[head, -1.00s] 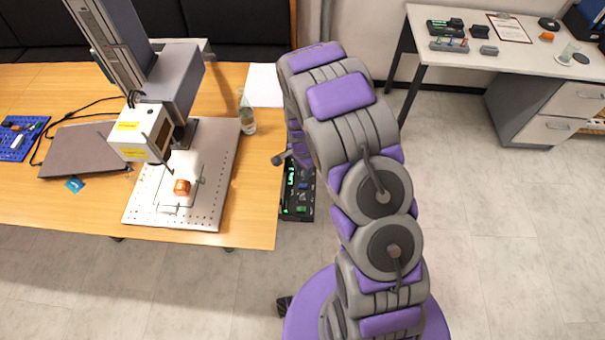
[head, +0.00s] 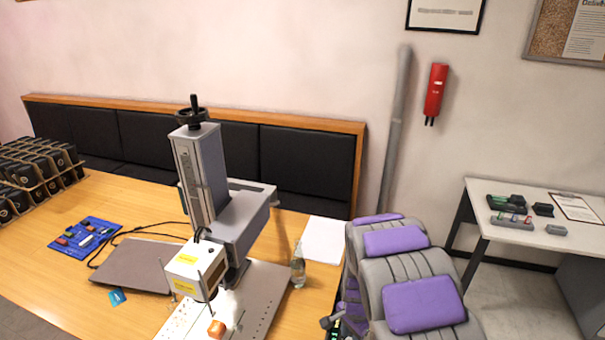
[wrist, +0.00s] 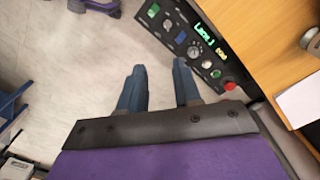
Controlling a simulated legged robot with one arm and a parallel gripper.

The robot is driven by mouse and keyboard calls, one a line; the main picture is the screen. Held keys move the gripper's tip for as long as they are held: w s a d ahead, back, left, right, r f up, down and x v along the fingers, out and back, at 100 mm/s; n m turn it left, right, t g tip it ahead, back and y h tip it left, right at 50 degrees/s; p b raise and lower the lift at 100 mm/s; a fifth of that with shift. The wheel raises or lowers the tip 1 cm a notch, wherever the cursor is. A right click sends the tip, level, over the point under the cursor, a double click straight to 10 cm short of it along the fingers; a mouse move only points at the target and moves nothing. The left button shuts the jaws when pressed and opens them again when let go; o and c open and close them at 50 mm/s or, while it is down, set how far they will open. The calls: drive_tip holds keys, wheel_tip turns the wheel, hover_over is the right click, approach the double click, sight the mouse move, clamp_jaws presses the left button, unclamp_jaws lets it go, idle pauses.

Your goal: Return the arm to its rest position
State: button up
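My purple and grey arm rises at the lower right of the head view. In the wrist view my gripper (wrist: 160,85) points down over the floor with its two blue-grey fingers apart and nothing between them. A black control box (wrist: 200,45) with a lit green display and a red button is just beyond the fingers, beside the wooden table. In the head view the gripper is hidden behind or beside the arm. The laser marker (head: 215,190) stands on the table, with a small orange object (head: 217,328) on the bed under its head.
The wooden table (head: 135,205) also holds a grey laptop (head: 135,265), a blue mat with small parts (head: 85,238), a glass bottle (head: 298,268) and paper (head: 323,240). A white desk (head: 510,240) stands at the right. Open floor (wrist: 60,60) shows below the gripper.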

drive_tip(key=s+r+n, duration=0.3)
drive_tip(key=s+r, duration=0.3)
drive_tip(key=r, duration=0.4)
drive_tip(key=s+r+n, duration=0.4)
drive_tip(key=s+r, duration=0.3)
drive_tip(key=s, duration=0.6)
drive_tip(key=s+r+n+g+b, duration=0.1)
drive_tip(key=s+r+n, duration=0.3)
drive_tip(key=s, duration=0.9)
wheel_tip(320, 180, up, 3)
drive_tip(key=shift+s+r+g, duration=0.15)
drive_tip(key=shift+s+g, duration=0.15)
drive_tip(key=shift+a, duration=0.1)
